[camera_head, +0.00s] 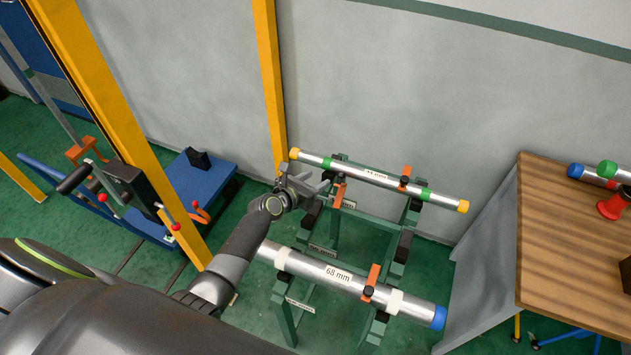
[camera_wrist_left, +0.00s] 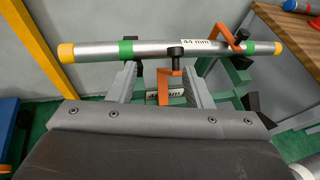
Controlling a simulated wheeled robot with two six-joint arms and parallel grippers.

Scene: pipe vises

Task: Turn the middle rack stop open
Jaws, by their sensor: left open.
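Green rack (camera_head: 400,262) stands by the wall with several orange stops. One orange stop (camera_head: 339,192) with a black knob is by my left gripper (camera_head: 316,184); it also shows in the left wrist view (camera_wrist_left: 163,86), between the two open fingers (camera_wrist_left: 160,72). Whether the fingers touch it I cannot tell. A second stop (camera_head: 404,176) is at the right of the 44 mm pipe (camera_head: 376,176), and a third (camera_head: 373,277) is at the 68 mm pipe (camera_head: 337,274). Which is the middle stop I cannot tell; the rack labels are too small to read. My right gripper is not in view.
The 44 mm pipe has green bands and yellow caps and lies just beyond my fingers. A yellow post (camera_head: 270,85) stands behind.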

